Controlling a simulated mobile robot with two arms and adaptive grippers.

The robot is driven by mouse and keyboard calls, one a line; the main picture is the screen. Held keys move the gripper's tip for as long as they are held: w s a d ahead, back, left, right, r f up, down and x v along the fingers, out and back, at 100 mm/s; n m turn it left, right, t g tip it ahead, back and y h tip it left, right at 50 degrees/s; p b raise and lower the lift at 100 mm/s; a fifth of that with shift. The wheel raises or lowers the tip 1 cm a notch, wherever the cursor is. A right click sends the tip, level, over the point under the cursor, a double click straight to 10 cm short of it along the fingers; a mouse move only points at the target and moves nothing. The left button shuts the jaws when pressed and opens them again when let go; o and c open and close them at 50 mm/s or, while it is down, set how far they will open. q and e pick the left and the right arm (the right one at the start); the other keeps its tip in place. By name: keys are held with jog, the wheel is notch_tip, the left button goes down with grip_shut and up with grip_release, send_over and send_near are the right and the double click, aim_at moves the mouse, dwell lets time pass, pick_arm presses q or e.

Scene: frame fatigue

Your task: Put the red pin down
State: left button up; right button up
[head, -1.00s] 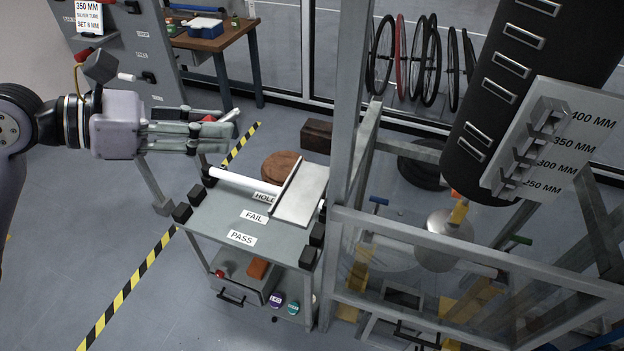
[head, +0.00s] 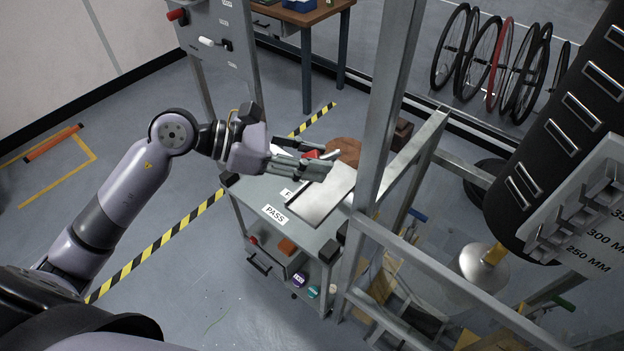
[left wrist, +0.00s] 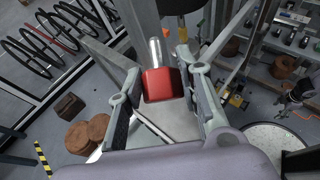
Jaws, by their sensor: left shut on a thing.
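The red pin has a red block-shaped head and a silver shaft; it shows in the left wrist view (left wrist: 163,85) between the fingers. My left gripper (head: 312,167) is shut on it, with a bit of red (head: 312,154) showing in the head view. The gripper is over the far part of the grey cart top (head: 262,192), near the tilted metal plate (head: 318,202). The fingers partly hide the pin, and I cannot tell whether it touches anything below. A small lavender and dark part, perhaps my right gripper (left wrist: 291,103), shows at the wrist view's right edge.
A PASS label (head: 275,214) marks the cart's near side. A tall metal frame post (head: 383,110) stands right beside the cart. A black cylinder (head: 555,130) hangs at the right. A brown round block (head: 345,150) lies behind the cart. Open floor lies left of the cart.

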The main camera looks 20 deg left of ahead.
aim_at(310, 197)
pick_arm(q)
notch_tip(310, 197, down, 3)
jog(key=shift+r, duration=0.15)
jog(key=shift+f, duration=0.35)
notch_tip(310, 197, down, 3)
jog(key=shift+f+p, duration=0.2)
jog(key=shift+p, duration=0.45)
jog(key=shift+f, duration=0.35)
jog(key=shift+a+f, duration=0.1)
pick_arm(e)
jog(key=shift+w+d+r, duration=0.15)
jog(key=shift+w+r, duration=0.4)
jog(key=shift+r, duration=0.35)
pick_arm(q)
jog(key=shift+f, duration=0.1)
pick_arm(e)
jog(key=shift+f, duration=0.1)
pick_arm(q)
jog(key=shift+f, duration=0.15)
jog(key=o, duration=0.9)
jog(key=shift+c, duration=0.2)
jog(key=o, duration=0.4)
jog(key=shift+c, duration=0.2)
pick_arm(e)
jog(key=shift+d, duration=0.5)
